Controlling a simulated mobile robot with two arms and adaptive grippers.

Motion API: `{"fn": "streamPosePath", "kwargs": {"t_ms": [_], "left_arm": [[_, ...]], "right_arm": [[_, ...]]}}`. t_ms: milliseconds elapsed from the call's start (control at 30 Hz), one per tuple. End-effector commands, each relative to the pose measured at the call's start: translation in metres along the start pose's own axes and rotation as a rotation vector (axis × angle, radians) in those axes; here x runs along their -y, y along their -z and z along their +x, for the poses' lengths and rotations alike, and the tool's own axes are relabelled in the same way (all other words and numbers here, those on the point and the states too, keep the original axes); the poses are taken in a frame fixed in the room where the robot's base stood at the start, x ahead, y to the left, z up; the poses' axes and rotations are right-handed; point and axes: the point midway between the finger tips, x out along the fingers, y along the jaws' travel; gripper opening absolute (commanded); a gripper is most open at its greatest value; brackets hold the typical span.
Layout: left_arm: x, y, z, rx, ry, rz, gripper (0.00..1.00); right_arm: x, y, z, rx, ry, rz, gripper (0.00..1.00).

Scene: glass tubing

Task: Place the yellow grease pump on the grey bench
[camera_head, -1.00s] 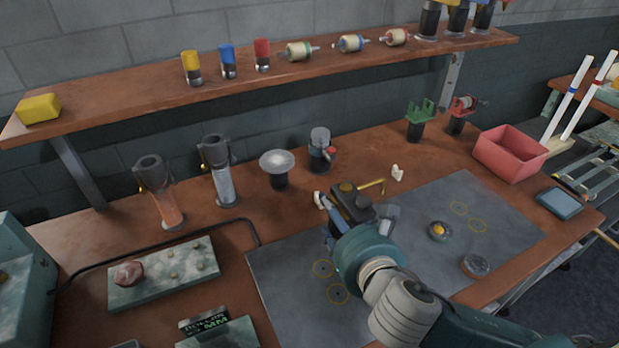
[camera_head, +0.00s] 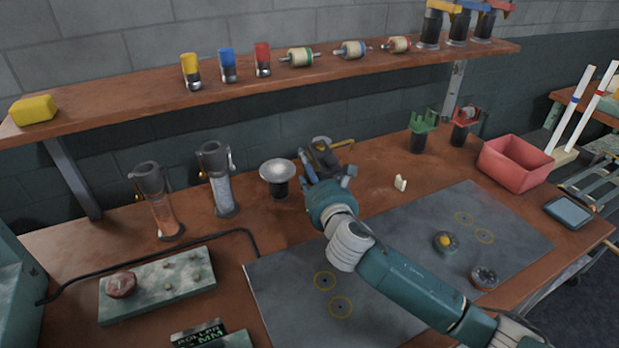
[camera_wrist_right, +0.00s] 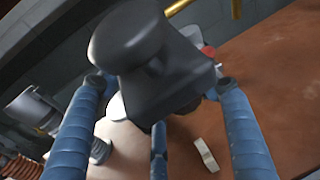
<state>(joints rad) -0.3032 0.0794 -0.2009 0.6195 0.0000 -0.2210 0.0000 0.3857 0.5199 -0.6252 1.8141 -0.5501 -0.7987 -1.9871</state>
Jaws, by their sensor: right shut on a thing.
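My right gripper (camera_head: 325,168) is shut on a dark, blocky thing (camera_head: 322,152) with a thin bent yellow bar, which looks like a yellow grease pump. It is at the back of the brown bench, beside a white-topped dark stand. In the right wrist view the gripper's blue fingers (camera_wrist_right: 158,110) straddle the dark body (camera_wrist_right: 140,55), and a yellow bar shows behind it. I cannot tell whether it touches the bench. A dark canister with a yellow head (camera_head: 431,28) stands on the shelf. A flat grey sheet (camera_head: 400,225) covers part of the bench. My left gripper is not in view.
The white-topped stand (camera_head: 278,175) is close left of the gripper. A small white piece (camera_head: 400,183) lies to its right. Two grey-topped tubes (camera_head: 218,180) stand left. A red bin (camera_head: 514,164) is at right. The shelf (camera_head: 270,90) overhangs the back. The grey sheet's middle is mostly clear.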

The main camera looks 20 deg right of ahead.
Motion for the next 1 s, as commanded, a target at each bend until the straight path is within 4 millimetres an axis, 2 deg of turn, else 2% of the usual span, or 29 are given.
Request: {"fn": "streamPosePath", "kwargs": {"t_ms": [33,267,433,467,500,733,933,1000], "left_arm": [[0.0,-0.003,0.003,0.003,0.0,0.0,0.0],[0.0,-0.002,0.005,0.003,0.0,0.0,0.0],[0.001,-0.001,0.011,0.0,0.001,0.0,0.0],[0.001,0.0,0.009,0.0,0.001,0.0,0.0],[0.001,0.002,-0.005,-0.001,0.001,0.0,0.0],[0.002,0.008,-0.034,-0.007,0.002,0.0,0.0],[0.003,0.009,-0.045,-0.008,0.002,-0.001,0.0],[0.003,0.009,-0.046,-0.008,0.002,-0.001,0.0]], "right_arm": [[-0.001,0.015,0.002,-0.005,0.0,0.001,0.19],[0.0,0.03,0.008,-0.001,0.0,0.001,0.19],[-0.001,0.057,0.018,-0.005,0.0,0.001,0.19],[0.0,0.059,0.02,-0.008,0.001,0.0,0.19],[0.0,0.044,0.022,-0.03,0.001,0.0,0.2],[0.0,0.042,0.032,-0.198,0.001,0.0,0.19],[-0.001,0.046,0.038,-0.306,0.0,-0.001,0.19],[-0.001,0.055,0.038,-0.308,0.0,0.001,0.19]]}}
